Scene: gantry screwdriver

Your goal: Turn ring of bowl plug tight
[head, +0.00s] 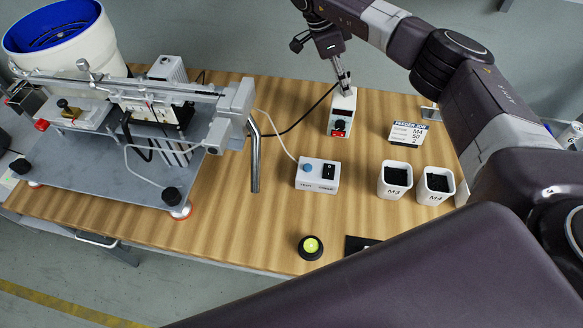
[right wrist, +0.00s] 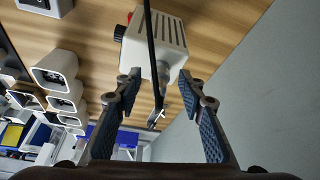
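The white controller box (head: 342,103) with a red switch stands near the table's back edge. In the right wrist view its slotted side (right wrist: 158,38) shows. A grey round plug part (right wrist: 163,70) sticks out of the box's rear, and I take it for the bowl plug with its ring. My right gripper (head: 343,78) points down behind the box. In the right wrist view my right gripper (right wrist: 160,86) is open, with one finger on each side of the plug part. Contact with the ring cannot be made out. My left gripper is out of view.
A black cable (head: 300,123) runs from the box toward the feeder machine (head: 130,110) at left.

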